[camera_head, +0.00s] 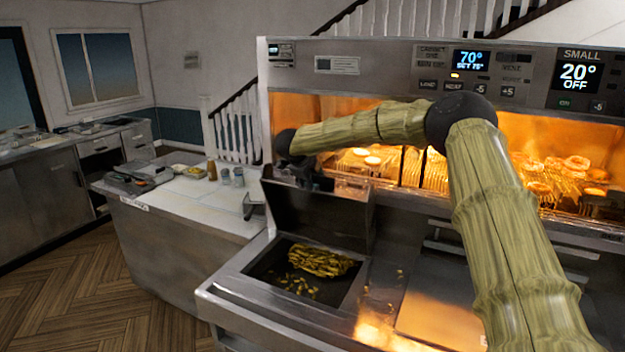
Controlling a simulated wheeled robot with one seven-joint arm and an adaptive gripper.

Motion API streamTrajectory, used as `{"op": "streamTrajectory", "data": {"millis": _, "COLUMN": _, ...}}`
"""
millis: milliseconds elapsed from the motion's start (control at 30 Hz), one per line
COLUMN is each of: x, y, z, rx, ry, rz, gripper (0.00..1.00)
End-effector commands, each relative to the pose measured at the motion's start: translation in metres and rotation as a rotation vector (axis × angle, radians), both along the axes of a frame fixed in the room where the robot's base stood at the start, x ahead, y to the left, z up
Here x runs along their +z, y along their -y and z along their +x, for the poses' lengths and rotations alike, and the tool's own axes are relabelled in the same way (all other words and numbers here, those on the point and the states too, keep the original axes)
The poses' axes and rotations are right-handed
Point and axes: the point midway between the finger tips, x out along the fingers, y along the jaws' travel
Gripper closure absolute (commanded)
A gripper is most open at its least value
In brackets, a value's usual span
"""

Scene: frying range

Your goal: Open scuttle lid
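The scuttle lid (335,215) is a dark, flat panel. It stands roughly upright at the back of the chip scuttle (262,272), so the well is uncovered. A heap of chips (320,261) and several loose chips lie in the well. My gripper (308,182) is at the upper left edge of the lid, dark and small in the picture. Its fingers are partly hidden behind the lid, and I cannot tell whether they touch it or are open. My arm, in a ribbed green cover, reaches in from the right.
The heated frying range cabinet (389,55), with lit displays, stands behind the scuttle and holds fried food on racks. A side counter (195,195) with bottles and trays stands to the left. The wooden floor (70,280) is clear at the lower left.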

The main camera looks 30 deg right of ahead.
Motion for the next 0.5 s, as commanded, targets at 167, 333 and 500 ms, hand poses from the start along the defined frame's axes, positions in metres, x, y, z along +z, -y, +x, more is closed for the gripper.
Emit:
{"op": "streamTrajectory", "data": {"millis": 167, "x": 0.005, "y": -0.002, "z": 0.0, "rx": 0.0, "ry": 0.003, "rz": -0.002, "gripper": 0.61}}
{"op": "streamTrajectory", "data": {"millis": 333, "x": 0.021, "y": -0.013, "z": -0.008, "rx": 0.001, "ry": 0.005, "rz": -0.001, "gripper": 0.61}}
{"op": "streamTrajectory", "data": {"millis": 500, "x": 0.045, "y": -0.031, "z": -0.02, "rx": 0.004, "ry": 0.005, "rz": -0.001, "gripper": 0.61}}
